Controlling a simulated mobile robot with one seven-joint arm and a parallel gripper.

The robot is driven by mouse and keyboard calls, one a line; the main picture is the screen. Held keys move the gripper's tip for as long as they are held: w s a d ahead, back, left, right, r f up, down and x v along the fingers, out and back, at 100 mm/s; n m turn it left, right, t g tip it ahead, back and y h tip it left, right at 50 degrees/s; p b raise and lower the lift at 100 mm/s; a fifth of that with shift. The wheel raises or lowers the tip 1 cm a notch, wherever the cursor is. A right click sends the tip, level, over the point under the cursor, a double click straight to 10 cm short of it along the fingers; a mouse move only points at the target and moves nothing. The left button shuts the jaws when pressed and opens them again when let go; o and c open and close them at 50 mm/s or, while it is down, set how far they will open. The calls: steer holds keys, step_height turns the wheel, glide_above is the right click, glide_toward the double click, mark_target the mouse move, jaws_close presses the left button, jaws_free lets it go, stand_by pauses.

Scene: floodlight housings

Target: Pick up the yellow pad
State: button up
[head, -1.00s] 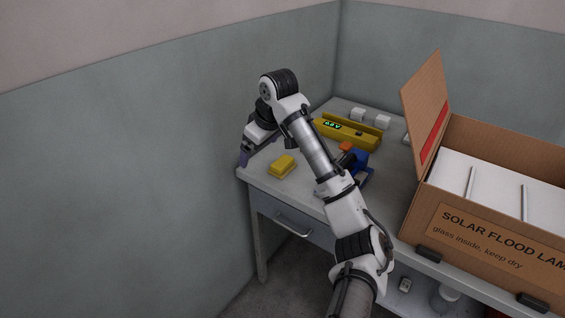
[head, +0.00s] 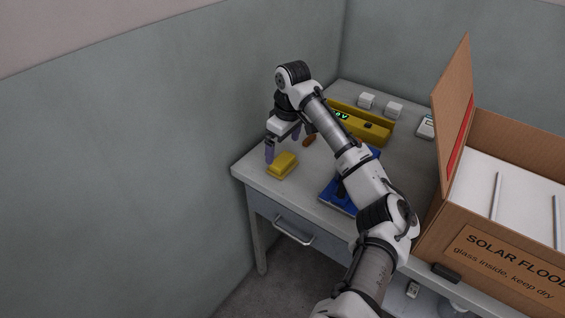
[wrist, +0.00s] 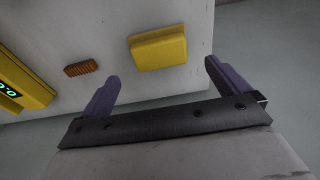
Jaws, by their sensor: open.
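The yellow pad (head: 283,165) lies flat on the grey table near its front left corner. It also shows in the wrist view (wrist: 158,48), beyond the fingertips and roughly between their lines. My gripper (head: 283,147) is open and empty, its purple fingers pointing down, just behind and above the pad in the head view. In the wrist view the two fingers (wrist: 161,68) are spread wide, with nothing between them. I cannot tell the exact height of the fingertips above the table.
An orange-brown ridged piece (wrist: 82,68) lies near the pad. A yellow meter (head: 372,128) with a green display stands behind, with white blocks (head: 366,101) farther back. A blue item (head: 335,196) is partly hidden by my arm. An open cardboard box (head: 450,225) stands at right.

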mark_target(282, 159)
steer(key=shift+a+f+p, duration=0.1)
steer(key=shift+f+p, duration=0.65)
steer(key=shift+f, duration=2.45)
steer(key=shift+c, duration=0.3)
steer(key=c, duration=0.8)
steer(key=shift+r, duration=0.1)
steer(key=shift+c, duration=0.2)
steer(key=shift+w, duration=0.1)
step_height(282, 159, up, 20)
steer(key=b, duration=0.1)
steer(key=shift+b, duration=0.3)
